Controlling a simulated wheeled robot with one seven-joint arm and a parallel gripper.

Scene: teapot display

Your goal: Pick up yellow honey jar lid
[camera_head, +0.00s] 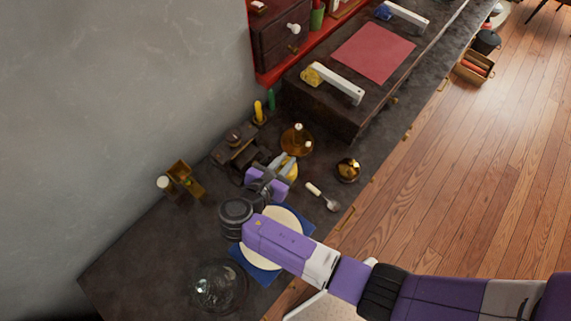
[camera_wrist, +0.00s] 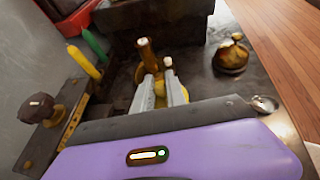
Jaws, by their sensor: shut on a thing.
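My gripper (camera_head: 286,172) is low over the dark counter, and in the wrist view its two pale fingers (camera_wrist: 161,92) are close together. They are shut on a small yellow piece, which I take to be the honey jar lid (camera_head: 291,168); it shows between the fingers in the wrist view (camera_wrist: 160,88). The fingers hide much of it, and I cannot tell whether it is clear of what lies below. An amber, round vessel (camera_head: 297,142) with a pale-tipped top stands just beyond the fingertips.
A gold-brown pot (camera_head: 347,170) stands to the right of my gripper. A white-handled spoon (camera_head: 322,197) lies nearer. Yellow (camera_head: 258,111) and green (camera_head: 271,100) candles stand by the wall. A cream plate (camera_head: 283,228) on a blue mat lies under my arm; a glass bowl (camera_head: 217,286) is front left.

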